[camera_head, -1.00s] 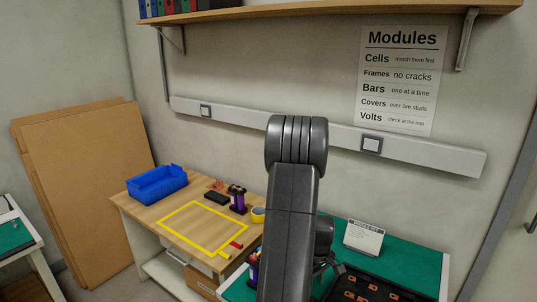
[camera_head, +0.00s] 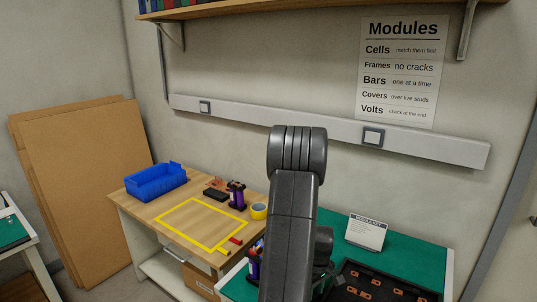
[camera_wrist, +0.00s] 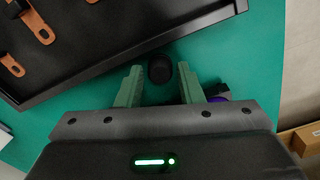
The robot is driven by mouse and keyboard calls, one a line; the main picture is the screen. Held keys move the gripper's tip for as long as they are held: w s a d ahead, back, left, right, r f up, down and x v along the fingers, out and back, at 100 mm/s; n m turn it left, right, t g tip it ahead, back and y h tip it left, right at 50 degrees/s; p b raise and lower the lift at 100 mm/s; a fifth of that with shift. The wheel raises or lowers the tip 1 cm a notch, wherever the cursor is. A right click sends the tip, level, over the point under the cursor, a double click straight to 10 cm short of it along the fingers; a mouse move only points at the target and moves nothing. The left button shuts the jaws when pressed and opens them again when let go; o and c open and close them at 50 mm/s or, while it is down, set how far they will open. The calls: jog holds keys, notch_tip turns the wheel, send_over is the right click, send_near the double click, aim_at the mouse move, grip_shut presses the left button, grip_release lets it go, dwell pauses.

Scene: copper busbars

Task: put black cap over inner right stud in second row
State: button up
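A black cap (camera_wrist: 159,69) stands on the green mat in the wrist view, just outside the tray wall. My gripper (camera_wrist: 160,80) is open, with its two green fingers on either side of the cap and a gap showing on both sides. The black tray (camera_wrist: 150,42) with copper busbars (camera_wrist: 37,24) fills the upper left of the wrist view. The tray (camera_head: 346,268) also shows at the lower right of the head view, partly behind my arm. The inner right stud of the second row cannot be made out. My gripper and the cap are hidden in the head view.
A purple-and-black object (camera_wrist: 217,92) lies close to my right finger. A white card (camera_head: 366,232) stands on the green mat (camera_head: 420,258) behind the tray. A wooden table (camera_head: 165,208) at left holds a blue bin (camera_head: 155,182) and yellow tape (camera_head: 258,211).

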jog(key=c, duration=0.5)
jog(key=shift+r, duration=0.1)
jog(key=shift+c, duration=0.2)
jog(key=shift+r+p, duration=1.5)
jog(key=shift+r, duration=1)
